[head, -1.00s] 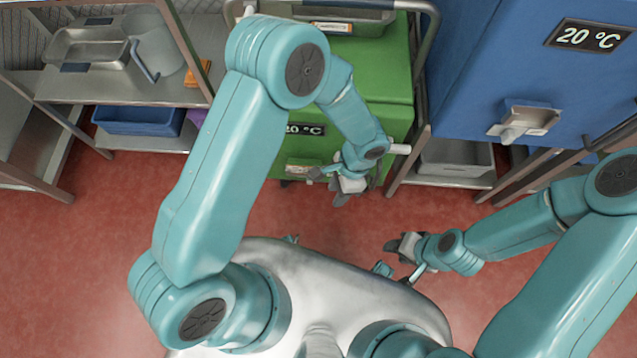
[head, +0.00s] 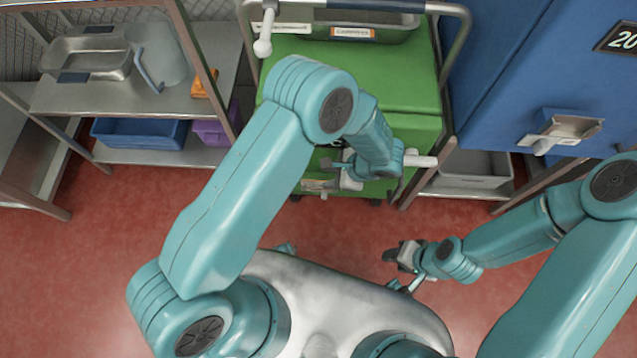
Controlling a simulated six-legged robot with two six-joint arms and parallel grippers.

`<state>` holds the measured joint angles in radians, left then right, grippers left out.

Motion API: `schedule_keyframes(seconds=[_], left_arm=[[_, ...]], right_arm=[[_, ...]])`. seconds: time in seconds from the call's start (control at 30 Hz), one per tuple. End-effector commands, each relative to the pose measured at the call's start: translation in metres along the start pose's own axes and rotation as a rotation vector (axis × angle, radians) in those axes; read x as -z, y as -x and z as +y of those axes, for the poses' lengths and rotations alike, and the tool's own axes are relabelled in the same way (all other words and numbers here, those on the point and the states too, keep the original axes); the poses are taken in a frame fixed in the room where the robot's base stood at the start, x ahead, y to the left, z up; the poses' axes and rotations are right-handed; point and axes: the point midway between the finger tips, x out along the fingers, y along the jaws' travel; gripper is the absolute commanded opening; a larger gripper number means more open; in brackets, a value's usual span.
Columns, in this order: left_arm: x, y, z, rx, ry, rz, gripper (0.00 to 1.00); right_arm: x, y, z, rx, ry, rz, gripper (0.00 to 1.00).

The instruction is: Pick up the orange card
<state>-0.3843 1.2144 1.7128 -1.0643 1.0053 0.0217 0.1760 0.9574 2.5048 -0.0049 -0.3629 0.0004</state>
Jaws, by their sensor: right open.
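No object in the head view is clearly an orange card. A small orange item (head: 205,84) lies on the steel shelf at the upper left, partly behind the shelf post; I cannot tell if it is the card. A label with an orange edge (head: 360,33) is on the front of the grey tray atop the green cabinet. My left gripper (head: 338,172) is in front of the green cabinet's lower part, partly hidden by my arm; its jaws are unclear. My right gripper (head: 394,256) is open above the red floor, with nothing visible in it.
The green cabinet (head: 400,80) stands in a metal-framed trolley. The steel shelf (head: 215,120) carries a metal pan (head: 85,60) and a clear jug (head: 158,55), with blue (head: 140,132) and purple bins below. A blue cabinet (head: 510,90) stands right. Red floor is clear at left.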

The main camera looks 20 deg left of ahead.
Motion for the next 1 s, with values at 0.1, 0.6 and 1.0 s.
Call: schedule_keyframes(seconds=[0.1, 0.6, 1.0], left_arm=[[0.004, -0.022, 0.000, -0.005, 0.001, -0.002, 0.36], [0.002, -0.051, -0.002, -0.003, 0.001, 0.000, 0.23], [0.003, -0.050, -0.002, -0.002, 0.000, 0.000, 0.00]], right_arm=[[0.000, -0.004, 0.002, 0.000, 0.000, 0.000, 0.43], [0.000, -0.006, 0.002, 0.000, 0.000, 0.000, 0.43], [0.000, -0.006, 0.002, 0.000, 0.000, 0.000, 0.43]])
